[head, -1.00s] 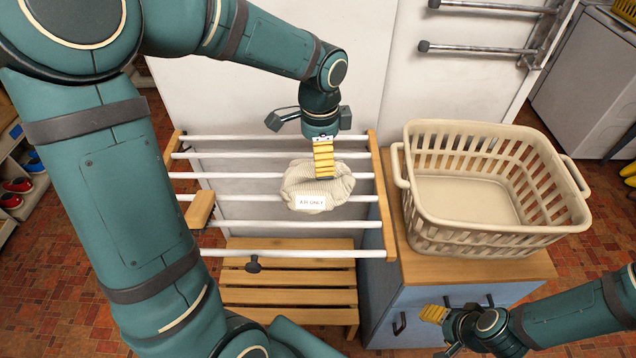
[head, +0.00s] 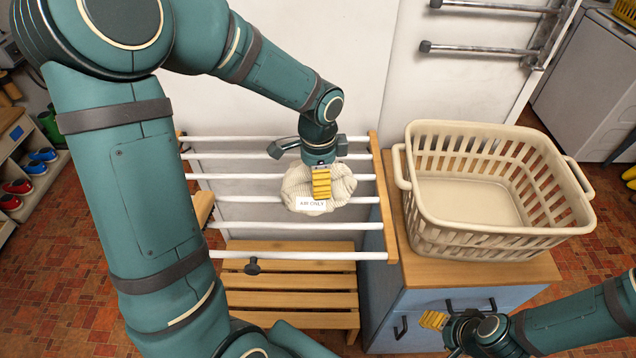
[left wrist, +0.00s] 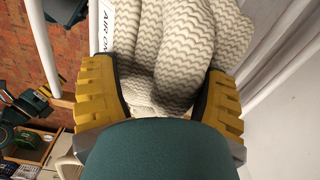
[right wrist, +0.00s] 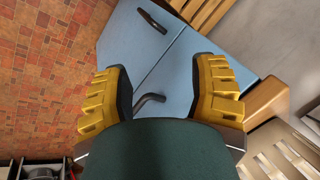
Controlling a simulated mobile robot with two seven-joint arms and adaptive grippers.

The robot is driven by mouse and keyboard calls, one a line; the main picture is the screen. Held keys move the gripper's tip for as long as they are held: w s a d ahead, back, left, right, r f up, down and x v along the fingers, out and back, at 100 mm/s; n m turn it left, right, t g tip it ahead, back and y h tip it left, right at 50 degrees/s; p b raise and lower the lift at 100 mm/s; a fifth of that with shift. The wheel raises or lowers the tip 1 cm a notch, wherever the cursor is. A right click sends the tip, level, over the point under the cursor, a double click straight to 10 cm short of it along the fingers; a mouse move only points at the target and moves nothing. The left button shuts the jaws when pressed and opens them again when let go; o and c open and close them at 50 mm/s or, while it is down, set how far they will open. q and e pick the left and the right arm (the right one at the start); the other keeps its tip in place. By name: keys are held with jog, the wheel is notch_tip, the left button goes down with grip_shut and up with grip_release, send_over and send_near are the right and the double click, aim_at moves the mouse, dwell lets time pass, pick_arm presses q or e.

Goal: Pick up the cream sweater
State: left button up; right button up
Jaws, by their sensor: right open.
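The cream knitted sweater (head: 338,187) is bundled over the white bars of the drying rack, with a white tag reading "AIR ONLY" (head: 311,204) on its front. My left gripper (head: 321,190) points down at the sweater from above. In the left wrist view its yellow fingers (left wrist: 160,85) are wide apart, with folds of the sweater (left wrist: 185,45) between and beyond them. I cannot tell whether both fingers touch the cloth. My right gripper (head: 434,320) is open and empty at the lower right; the right wrist view shows nothing between its fingers (right wrist: 160,85).
The drying rack (head: 300,256) has a wooden frame and white bars. A slatted wooden bench (head: 290,300) is below it. An empty cream laundry basket (head: 490,243) stands on a blue cabinet (head: 450,300) to the right. Metal rails (head: 490,48) are on the wall behind.

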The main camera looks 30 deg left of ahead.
pick_arm(q)
jog(key=c, duration=0.9)
jog(key=shift+s, duration=0.1)
jog(key=shift+c, duration=0.6)
jog(key=shift+f, duration=0.1)
notch_tip(320, 180, up, 10)
jog(key=shift+r+p, duration=0.15)
jog(key=shift+p, duration=0.75)
grip_shut()
